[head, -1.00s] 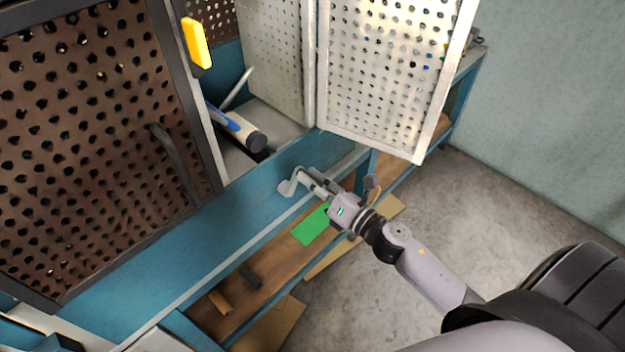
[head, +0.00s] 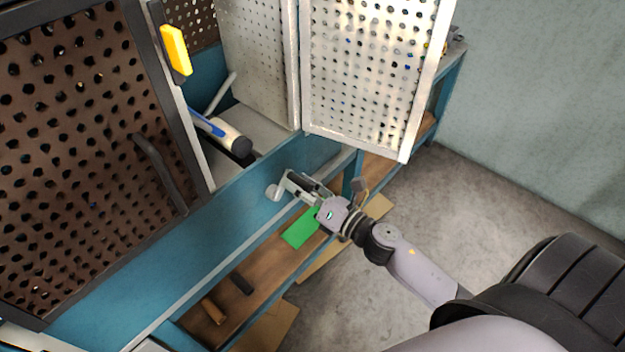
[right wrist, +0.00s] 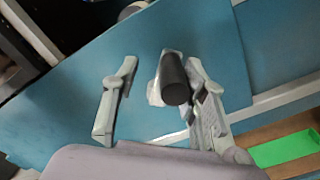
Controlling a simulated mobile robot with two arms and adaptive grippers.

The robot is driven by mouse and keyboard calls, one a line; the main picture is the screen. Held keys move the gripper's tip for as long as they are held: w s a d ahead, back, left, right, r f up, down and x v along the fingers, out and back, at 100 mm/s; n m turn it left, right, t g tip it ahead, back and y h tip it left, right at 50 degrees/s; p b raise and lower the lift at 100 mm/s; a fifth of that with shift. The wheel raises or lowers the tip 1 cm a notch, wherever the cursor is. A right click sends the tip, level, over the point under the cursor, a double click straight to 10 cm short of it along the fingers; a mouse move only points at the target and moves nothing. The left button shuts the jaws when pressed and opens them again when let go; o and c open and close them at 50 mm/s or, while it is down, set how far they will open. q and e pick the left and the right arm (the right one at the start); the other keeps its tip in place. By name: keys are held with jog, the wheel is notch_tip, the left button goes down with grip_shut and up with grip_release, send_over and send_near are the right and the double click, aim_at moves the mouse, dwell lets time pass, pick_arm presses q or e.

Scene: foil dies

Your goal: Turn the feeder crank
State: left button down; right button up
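The feeder crank (head: 274,193) is on the blue front panel of the machine; the head view shows its pale round end, and my gripper covers the rest. In the right wrist view its dark cylindrical handle (right wrist: 174,80) points towards the camera, with a pale crank part behind it. My right gripper (head: 290,184) is at the crank. In the right wrist view the gripper (right wrist: 158,95) has its fingers wide apart, with the handle between them, close to the right finger. Whether they touch cannot be told. My left gripper is not in view.
A perforated pale door (head: 365,80) stands open above and right of the crank. A dark perforated door (head: 80,150) is at the left. Below is a wooden shelf (head: 262,262) with a green sheet (head: 301,229). The floor at right is clear.

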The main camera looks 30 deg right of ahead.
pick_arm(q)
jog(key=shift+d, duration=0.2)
pick_arm(e)
jog(key=v, duration=1.1)
jog(key=shift+s+d+r, duration=0.15)
jog(key=shift+s+r, duration=0.05)
jog(key=shift+s, duration=0.1)
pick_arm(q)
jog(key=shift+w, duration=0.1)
pick_arm(e)
jog(key=shift+c, duration=0.5)
